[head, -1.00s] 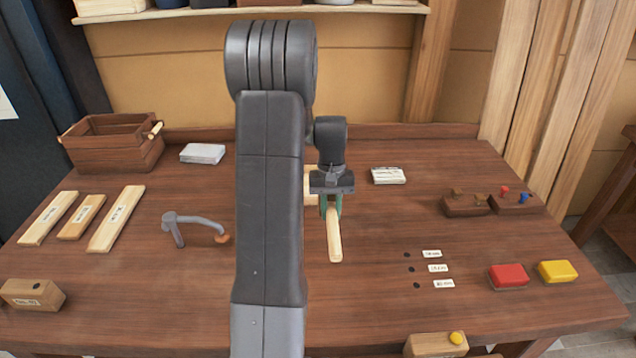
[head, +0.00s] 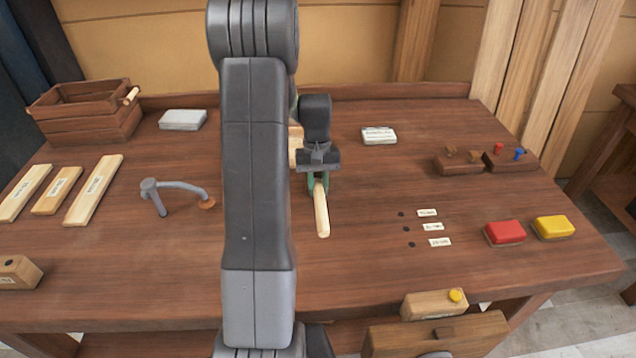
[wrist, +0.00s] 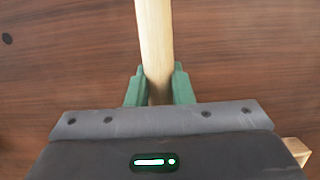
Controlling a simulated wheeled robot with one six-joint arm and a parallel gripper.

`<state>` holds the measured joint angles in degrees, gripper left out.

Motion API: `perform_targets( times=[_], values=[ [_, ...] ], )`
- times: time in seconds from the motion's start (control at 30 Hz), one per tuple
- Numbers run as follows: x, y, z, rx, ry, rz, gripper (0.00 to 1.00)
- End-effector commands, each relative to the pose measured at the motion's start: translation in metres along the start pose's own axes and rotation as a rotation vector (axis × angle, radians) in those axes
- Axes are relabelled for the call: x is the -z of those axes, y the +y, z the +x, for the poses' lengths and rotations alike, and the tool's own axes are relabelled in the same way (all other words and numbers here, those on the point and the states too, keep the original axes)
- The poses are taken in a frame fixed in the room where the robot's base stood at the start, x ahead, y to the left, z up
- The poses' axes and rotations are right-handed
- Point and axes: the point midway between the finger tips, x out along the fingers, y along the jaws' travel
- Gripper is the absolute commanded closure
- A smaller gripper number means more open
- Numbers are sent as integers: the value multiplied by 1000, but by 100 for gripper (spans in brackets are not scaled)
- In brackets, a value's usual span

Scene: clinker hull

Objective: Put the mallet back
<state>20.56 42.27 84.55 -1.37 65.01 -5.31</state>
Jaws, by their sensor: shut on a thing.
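The mallet shows as a pale wooden handle (head: 321,209) reaching toward the front, with a part of its light wooden head (head: 295,145) behind my gripper. My gripper (head: 318,182) is shut on the handle, over the middle of the bench. In the wrist view the green fingers (wrist: 160,85) stand on both sides of the handle (wrist: 154,40). A corner of the wooden head (wrist: 297,150) shows at the lower right there. My arm hides part of the head. I cannot tell how high the mallet is above the bench.
The bench (head: 350,275) is clear around the gripper. A wooden crate (head: 88,112) stands at the back left, with planks (head: 93,190) before it and a grey clamp-like tool (head: 175,187) nearer my arm. Red (head: 504,233) and yellow (head: 553,227) blocks lie at the right.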

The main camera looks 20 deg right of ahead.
Motion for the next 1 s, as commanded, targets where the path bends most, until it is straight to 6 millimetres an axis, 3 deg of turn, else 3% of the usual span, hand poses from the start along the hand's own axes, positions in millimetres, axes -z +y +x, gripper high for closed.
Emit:
perform_targets(
  times=[0.97,1.0],
  values=[
    [3,0,13,0,1,0,100],
    [3,0,12,0,1,0,72]
  ],
)
